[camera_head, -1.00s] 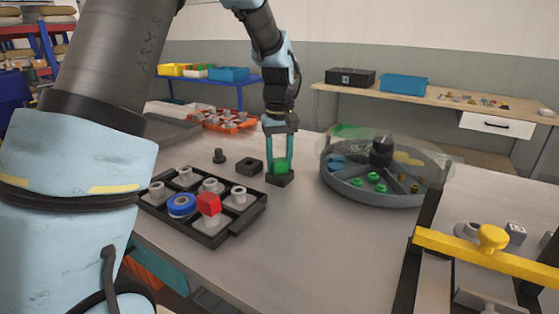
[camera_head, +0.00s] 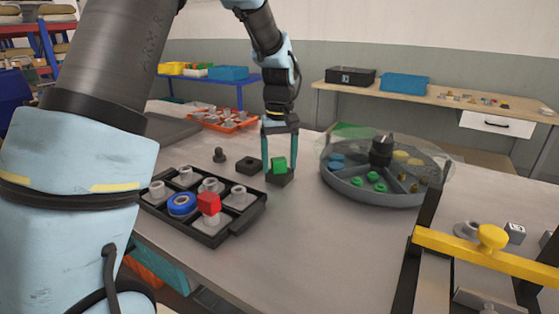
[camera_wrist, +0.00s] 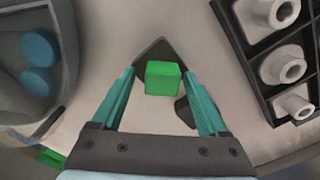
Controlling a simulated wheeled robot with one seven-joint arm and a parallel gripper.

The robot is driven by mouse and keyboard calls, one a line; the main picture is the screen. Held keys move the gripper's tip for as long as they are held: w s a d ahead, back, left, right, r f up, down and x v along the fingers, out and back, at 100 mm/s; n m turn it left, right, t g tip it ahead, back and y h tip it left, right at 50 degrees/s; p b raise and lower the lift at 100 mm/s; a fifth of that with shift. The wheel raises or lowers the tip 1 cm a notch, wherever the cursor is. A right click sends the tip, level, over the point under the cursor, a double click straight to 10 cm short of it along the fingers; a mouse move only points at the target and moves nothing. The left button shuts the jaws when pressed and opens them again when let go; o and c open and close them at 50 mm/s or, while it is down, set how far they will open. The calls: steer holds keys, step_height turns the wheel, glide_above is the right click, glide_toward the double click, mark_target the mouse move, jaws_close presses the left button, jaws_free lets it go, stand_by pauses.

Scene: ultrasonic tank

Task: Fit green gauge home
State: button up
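The green gauge (camera_head: 279,165), a small cube, rests on a dark square block (camera_head: 285,180) on the table. My gripper (camera_head: 279,170) is open around it, with a finger on each side. In the wrist view, the green cube (camera_wrist: 162,77) lies between the teal fingers of my gripper (camera_wrist: 158,74), with a gap on both sides. The dark block (camera_wrist: 158,48) shows behind the cube, turned at an angle to it. I cannot tell whether the cube sits in a recess or just on top.
A black tray (camera_head: 228,232) of grey pegs with a blue ring (camera_head: 182,205) and a red block (camera_head: 208,203) stands left. Another dark block (camera_head: 249,166) and a small dark knob (camera_head: 219,155) lie nearby. A round grey compartment tray (camera_head: 350,187) stands right, a yellow-barred fixture (camera_head: 460,250) front right.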

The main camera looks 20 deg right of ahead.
mark_target(279, 159)
steer(key=shift+r, duration=0.1)
step_height(279, 159, up, 11)
steer(key=shift+f+b, duration=0.15)
steer(key=shift+b, duration=0.55)
